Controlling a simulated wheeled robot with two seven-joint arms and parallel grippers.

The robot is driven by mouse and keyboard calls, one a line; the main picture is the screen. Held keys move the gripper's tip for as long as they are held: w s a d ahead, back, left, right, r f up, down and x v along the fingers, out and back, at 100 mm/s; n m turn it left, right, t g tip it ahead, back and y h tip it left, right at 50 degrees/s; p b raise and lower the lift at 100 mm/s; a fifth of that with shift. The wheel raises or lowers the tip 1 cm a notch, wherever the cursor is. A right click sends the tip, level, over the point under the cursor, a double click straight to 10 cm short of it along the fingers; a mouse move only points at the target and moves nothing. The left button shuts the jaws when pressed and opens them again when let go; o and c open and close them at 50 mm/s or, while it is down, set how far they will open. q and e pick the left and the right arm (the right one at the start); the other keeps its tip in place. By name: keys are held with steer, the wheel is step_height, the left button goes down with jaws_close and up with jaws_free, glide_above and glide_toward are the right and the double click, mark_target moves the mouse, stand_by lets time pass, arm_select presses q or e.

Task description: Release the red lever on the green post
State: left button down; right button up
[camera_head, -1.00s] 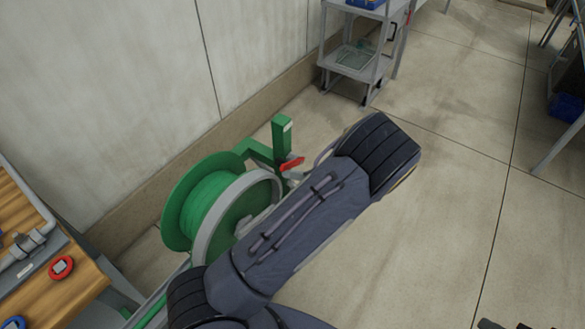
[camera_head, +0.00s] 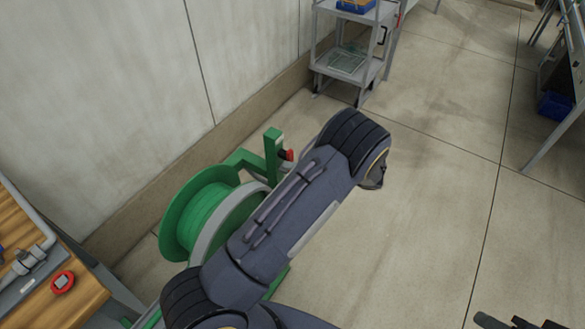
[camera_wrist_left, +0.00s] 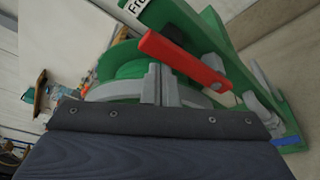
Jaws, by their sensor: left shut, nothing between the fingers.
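The green post (camera_head: 272,155) stands upright beside the hose reel in the head view, and the red lever (camera_head: 288,155) shows as a short stub on its right side. In the left wrist view the lever (camera_wrist_left: 185,60) is a red bar slanting down to the right across the green post (camera_wrist_left: 215,45). My left gripper (camera_wrist_left: 162,85) is shut and empty, its grey fingers just below the lever; I cannot tell whether they touch it. In the head view my left forearm hides most of that gripper. Dark parts at the bottom right edge may be my right gripper.
The green hose reel (camera_head: 197,215) stands by the wall. A wooden bench (camera_head: 75,300) with a red round part (camera_head: 62,282) is at the lower left. A grey cart (camera_head: 345,67) stands at the back.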

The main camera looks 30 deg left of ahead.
arm_select(q)
steer(key=shift+w+r, duration=0.15)
steer(key=shift+w, duration=0.2)
arm_select(e)
steer(key=shift+w, duration=0.15)
arm_select(q)
steer(key=shift+w+r, duration=0.2)
arm_select(e)
steer(key=shift+r, duration=0.1)
arm_select(q)
steer(key=shift+s, duration=0.1)
